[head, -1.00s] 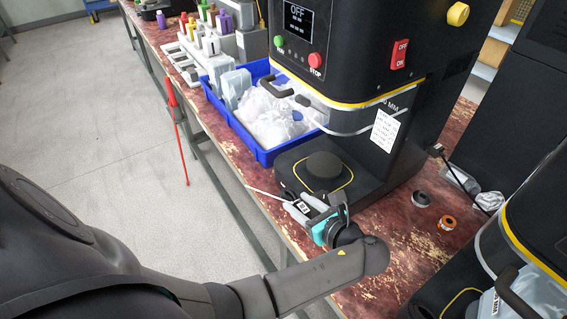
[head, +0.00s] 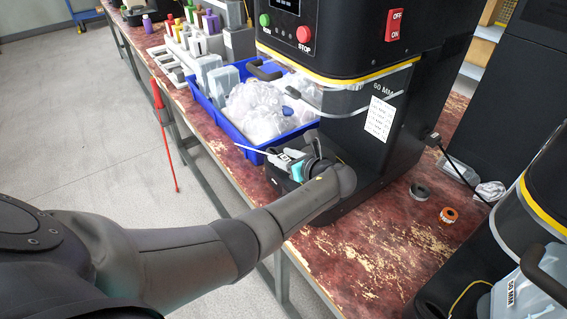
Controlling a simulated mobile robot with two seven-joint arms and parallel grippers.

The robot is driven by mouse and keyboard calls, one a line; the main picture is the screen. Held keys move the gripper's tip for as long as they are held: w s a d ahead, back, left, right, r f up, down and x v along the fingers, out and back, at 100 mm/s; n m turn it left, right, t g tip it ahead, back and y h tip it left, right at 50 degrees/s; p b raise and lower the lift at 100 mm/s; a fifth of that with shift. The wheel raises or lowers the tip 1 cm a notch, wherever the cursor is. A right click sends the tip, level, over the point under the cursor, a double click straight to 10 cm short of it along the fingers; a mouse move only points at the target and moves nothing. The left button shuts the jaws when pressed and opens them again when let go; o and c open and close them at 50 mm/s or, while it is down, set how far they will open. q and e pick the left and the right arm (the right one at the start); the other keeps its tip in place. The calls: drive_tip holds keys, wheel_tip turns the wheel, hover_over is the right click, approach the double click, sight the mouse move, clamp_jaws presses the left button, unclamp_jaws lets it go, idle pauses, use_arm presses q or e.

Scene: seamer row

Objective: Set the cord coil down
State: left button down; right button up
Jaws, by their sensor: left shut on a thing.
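My left gripper (head: 280,160) reaches in from the left along the bench front. It is over the black base of the middle seaming machine (head: 345,100), just in front of the blue bin. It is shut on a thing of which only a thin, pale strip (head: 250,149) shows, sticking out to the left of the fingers. This fits the cord coil, but its round shape cannot be made out. The fingers and wrist hide the rest, and I cannot tell whether it touches anything below. My right gripper is not in view.
The blue bin (head: 232,132) holds clear plastic pieces. Another machine (head: 535,215) stands at the right. A red pole (head: 165,135) stands by the bench's front edge.

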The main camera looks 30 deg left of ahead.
use_arm(q)
drive_tip(key=shift+f, duration=0.3)
drive_tip(key=shift+f, duration=0.1)
drive_tip(key=shift+c, duration=1.6)
unclamp_jaws()
drive_tip(key=p+v, duration=0.4)
drive_tip(key=v, duration=0.7)
drive_tip(key=shift+s+d, duration=0.1)
drive_tip(key=shift+d, duration=0.15)
drive_tip(key=shift+s+d, duration=0.15)
drive_tip(key=shift+d, duration=0.1)
